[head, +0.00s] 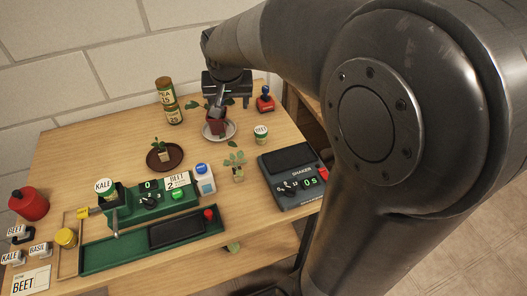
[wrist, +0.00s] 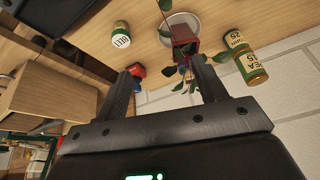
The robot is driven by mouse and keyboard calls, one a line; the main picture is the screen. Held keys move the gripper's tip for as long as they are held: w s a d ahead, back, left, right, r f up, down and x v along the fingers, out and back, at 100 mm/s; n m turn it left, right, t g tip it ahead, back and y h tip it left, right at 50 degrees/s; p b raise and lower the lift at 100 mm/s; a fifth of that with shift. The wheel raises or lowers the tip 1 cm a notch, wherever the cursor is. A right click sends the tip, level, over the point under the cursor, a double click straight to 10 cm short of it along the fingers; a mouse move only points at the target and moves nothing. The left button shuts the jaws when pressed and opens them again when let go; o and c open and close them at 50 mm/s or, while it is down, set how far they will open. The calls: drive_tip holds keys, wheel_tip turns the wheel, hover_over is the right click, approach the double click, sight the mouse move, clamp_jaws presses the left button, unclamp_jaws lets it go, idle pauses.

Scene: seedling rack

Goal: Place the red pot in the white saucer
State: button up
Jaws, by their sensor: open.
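The red pot (head: 217,122) with a green plant appears to stand in the white saucer (head: 231,134) at the back of the table. In the wrist view the red pot (wrist: 184,38) overlaps the white saucer (wrist: 180,17), and leaves hang around it. My gripper (head: 217,97) is at the pot from above and behind, and hides part of the plant. In the wrist view my gripper (wrist: 164,68) is open, with the pot just beyond the fingertips, nearer the right finger. Contact between finger and pot cannot be told.
Two stacked tins (head: 167,98) stand left of the saucer. A red and blue stamp (head: 265,103) and a small labelled tin (head: 261,134) stand to its right. A brown saucer (head: 152,164) with a seedling, a shaker device (head: 290,178) and a green machine (head: 150,210) lie nearer.

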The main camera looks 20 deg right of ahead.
drive_tip(key=s+d+r+n+t, duration=0.1)
drive_tip(key=s+r+n, duration=0.1)
drive_tip(key=s, duration=2)
drive_tip(key=shift+s+r+n+y, duration=0.35)
drive_tip(key=shift+s+n+y, duration=0.05)
drive_tip(key=shift+n, duration=0.2)
drive_tip(key=shift+d, duration=0.1)
